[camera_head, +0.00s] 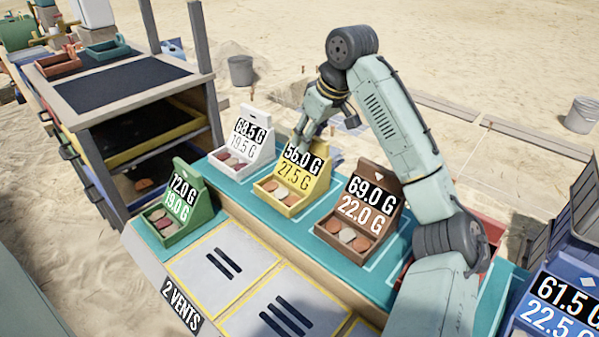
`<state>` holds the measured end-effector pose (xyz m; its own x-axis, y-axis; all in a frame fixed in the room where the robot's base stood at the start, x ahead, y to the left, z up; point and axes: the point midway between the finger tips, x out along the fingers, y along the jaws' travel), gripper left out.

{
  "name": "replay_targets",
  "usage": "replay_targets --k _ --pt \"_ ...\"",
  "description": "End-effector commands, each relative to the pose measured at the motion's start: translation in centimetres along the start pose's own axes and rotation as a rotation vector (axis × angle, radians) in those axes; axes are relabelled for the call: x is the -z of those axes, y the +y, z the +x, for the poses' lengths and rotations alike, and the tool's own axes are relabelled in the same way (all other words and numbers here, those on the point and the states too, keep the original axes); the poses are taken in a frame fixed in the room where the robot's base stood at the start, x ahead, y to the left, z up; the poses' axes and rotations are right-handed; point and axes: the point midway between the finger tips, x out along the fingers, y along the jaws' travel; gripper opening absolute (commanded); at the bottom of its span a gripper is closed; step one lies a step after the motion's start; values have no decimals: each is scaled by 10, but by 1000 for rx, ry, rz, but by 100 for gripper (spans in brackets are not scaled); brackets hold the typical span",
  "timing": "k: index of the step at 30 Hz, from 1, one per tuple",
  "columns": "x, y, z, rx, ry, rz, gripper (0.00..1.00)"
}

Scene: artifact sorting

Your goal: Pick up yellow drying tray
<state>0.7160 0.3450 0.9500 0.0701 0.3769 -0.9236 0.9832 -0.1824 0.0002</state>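A small yellow tray (313,190) with a raised back stands on the teal bench top, between a white tray and a brown one. Its labels read 56.0 G and 27.5 G, and several reddish-brown and pale pieces lie in it. My gripper (303,136) points down at the top of its raised back. The fingertips overlap the top edge in the picture. I cannot tell whether they touch it or how far apart they are.
Grey vent panels (222,262) lie in front. A wooden rack (95,150) with a yellow-edged shelf stands left. A blue tray (560,300) is lower right.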

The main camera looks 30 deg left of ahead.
Motion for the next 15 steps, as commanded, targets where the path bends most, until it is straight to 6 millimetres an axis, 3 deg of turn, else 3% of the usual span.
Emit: replay_targets --k 15 --pt "-1 0 3 1 -1 0 37"
